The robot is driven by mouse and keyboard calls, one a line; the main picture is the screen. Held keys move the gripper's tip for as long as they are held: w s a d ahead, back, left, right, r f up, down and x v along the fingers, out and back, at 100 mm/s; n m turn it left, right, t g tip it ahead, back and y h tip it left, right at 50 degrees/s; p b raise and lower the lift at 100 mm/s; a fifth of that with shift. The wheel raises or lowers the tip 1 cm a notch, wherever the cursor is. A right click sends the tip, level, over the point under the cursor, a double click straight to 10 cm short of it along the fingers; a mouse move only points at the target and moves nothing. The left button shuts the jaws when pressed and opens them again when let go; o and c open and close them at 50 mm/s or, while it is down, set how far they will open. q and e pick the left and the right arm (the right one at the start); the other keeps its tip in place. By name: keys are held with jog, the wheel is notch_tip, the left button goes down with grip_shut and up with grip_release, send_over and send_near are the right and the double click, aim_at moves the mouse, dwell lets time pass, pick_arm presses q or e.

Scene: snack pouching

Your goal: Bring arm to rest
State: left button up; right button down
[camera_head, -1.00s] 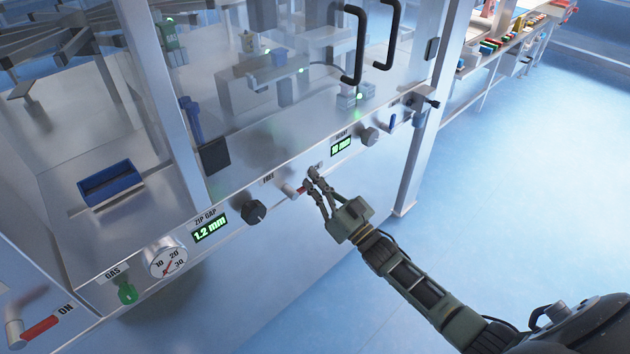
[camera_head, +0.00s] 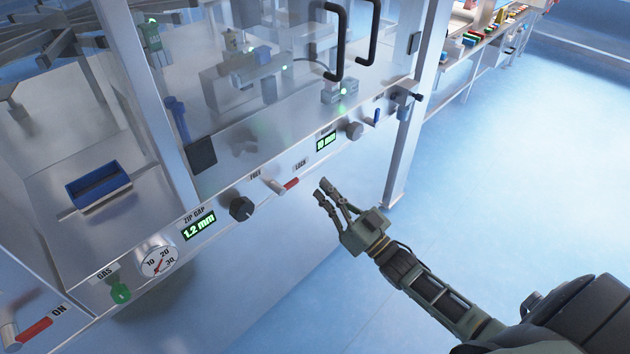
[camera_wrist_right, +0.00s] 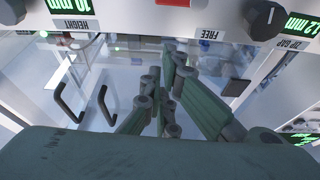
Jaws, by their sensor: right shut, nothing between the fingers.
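My right gripper (camera_head: 325,194) is empty in front of the machine's front panel, its fingers shut. It is apart from the panel, a little right of and below the red-tipped lever (camera_head: 289,184) between the FREE and LOCK labels. The lever points toward the LOCK side. In the right wrist view, my gripper's fingers (camera_wrist_right: 163,98) fill the middle, with nothing seen between them. My left gripper is not in view.
The panel also carries the zip gap display (camera_head: 199,227), a black knob (camera_head: 241,208), a pressure gauge (camera_head: 159,261) and a green gas valve (camera_head: 120,292). Black door handles (camera_head: 336,42) stick out above. Open blue floor (camera_head: 500,200) lies to the right.

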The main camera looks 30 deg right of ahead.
jog(key=shift+s+d, duration=0.15)
jog(key=shift+s, duration=0.2)
jog(key=shift+f, duration=0.15)
